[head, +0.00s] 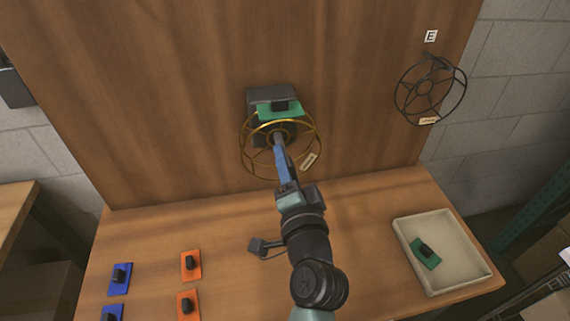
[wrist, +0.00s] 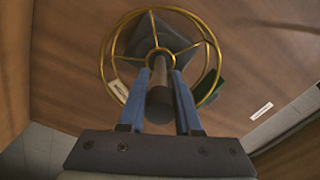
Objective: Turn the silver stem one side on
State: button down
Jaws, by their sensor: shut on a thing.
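The silver stem (wrist: 160,102) is a grey cylinder with a rounded end, between my blue fingers in the wrist view. My gripper (wrist: 162,78) is shut on it. In the head view my gripper (head: 279,150) reaches up to the wooden back board, and only a small grey part of the stem (head: 277,137) shows above the fingers. A brass wire ring frame (head: 241,146) with spokes surrounds the stem and carries a pale tag. A dark grey block (head: 262,94) sits behind it on the board. Its lower part is partly hidden.
A green plate with a black knob (head: 296,111) is at the block. A black wire frame (head: 462,98) hangs at the right under an "E" label. A pale tray (head: 458,245) holds another green piece (head: 420,257). Blue (head: 120,283) and orange (head: 190,269) pieces lie at left.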

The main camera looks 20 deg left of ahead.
dwell(0.3)
jog(key=c, duration=0.6)
grip_release()
jog(key=b+v, duration=0.3)
jog(key=v, duration=1)
